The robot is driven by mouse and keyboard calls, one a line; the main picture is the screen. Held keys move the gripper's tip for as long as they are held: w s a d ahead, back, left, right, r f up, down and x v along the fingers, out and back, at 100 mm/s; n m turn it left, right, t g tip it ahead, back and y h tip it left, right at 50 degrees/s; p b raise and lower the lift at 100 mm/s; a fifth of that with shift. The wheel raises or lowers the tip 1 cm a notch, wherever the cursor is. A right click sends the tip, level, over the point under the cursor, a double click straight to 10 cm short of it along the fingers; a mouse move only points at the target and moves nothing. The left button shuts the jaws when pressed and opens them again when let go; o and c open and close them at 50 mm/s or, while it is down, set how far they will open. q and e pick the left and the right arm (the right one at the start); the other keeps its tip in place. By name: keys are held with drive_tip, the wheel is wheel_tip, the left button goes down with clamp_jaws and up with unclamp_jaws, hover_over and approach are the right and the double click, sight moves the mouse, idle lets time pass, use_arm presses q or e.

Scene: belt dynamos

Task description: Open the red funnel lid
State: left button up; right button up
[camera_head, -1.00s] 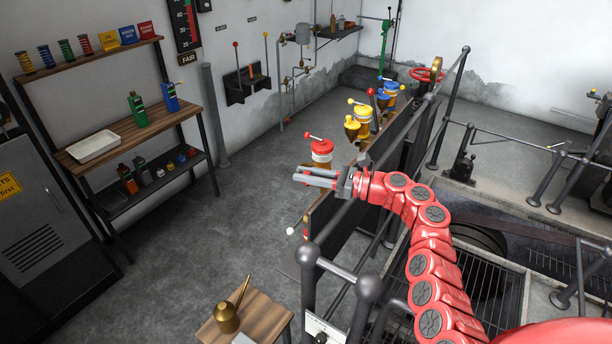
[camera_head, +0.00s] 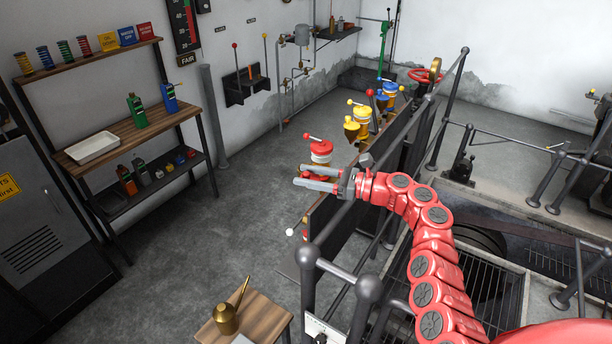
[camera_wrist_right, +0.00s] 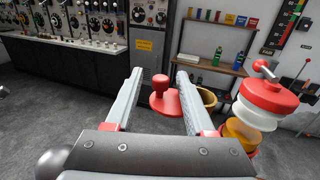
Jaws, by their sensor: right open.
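The red funnel lid (camera_wrist_right: 163,95), a disc with an upright knob, shows in the right wrist view between my right gripper's two fingers. Part of a yellowish funnel (camera_wrist_right: 208,97) shows beside it, past the right finger. My right gripper (camera_head: 301,176) is open and empty, its fingers spread to either side of the lid; I cannot tell if they touch it. A red-capped oiler with a lever (camera_head: 321,148) stands just behind the gripper. My left gripper is not in view.
Yellow (camera_head: 355,117) and blue (camera_head: 388,95) oilers with funnels stand farther along the same railing (camera_head: 405,115). A small wooden table with a brass oil can (camera_head: 226,319) is at the front. A shelf (camera_head: 140,132) stands left. The floor between is clear.

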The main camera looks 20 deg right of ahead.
drive_tip(key=b+v, duration=0.4)
drive_tip(key=v, duration=1.2)
drive_tip(key=shift+s+d+b, duration=0.2)
drive_tip(key=shift+d+b, duration=0.1)
